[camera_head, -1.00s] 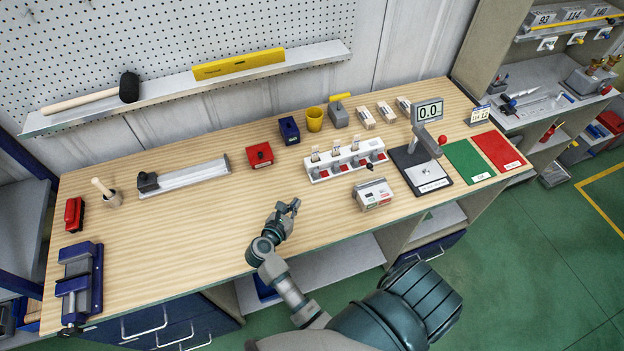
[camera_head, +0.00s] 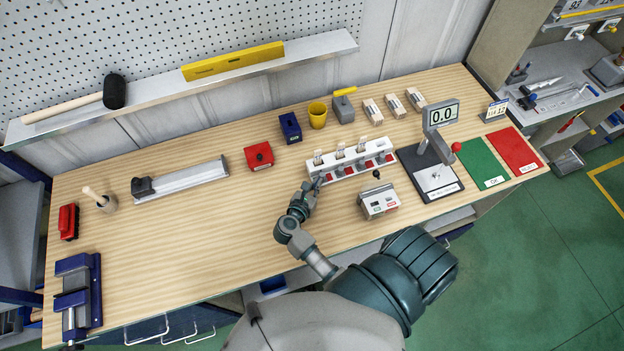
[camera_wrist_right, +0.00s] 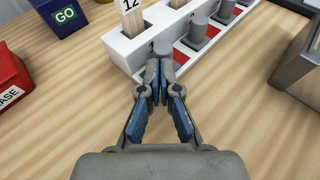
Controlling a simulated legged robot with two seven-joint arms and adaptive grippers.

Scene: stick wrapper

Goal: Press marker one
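The white rack (camera_head: 351,161) stands on the bench with several grey stamp-like markers on red patches along its front. Upright wooden slips stand in slots behind them. In the right wrist view, the leftmost grey marker (camera_wrist_right: 162,47) stands in front of the slip labelled 12 (camera_wrist_right: 132,17). My right gripper (camera_wrist_right: 161,70) has its fingertips brought together, just in front of this marker and partly covering it. I cannot tell whether they touch. In the head view, my right gripper (camera_head: 318,183) is at the rack's left front end. My left gripper is not in view.
A grey box with buttons (camera_head: 380,202) stands right of my gripper. A red box (camera_head: 259,156) and a blue GO box (camera_head: 290,127) stand to the left. A scale (camera_head: 431,173) is at the right.

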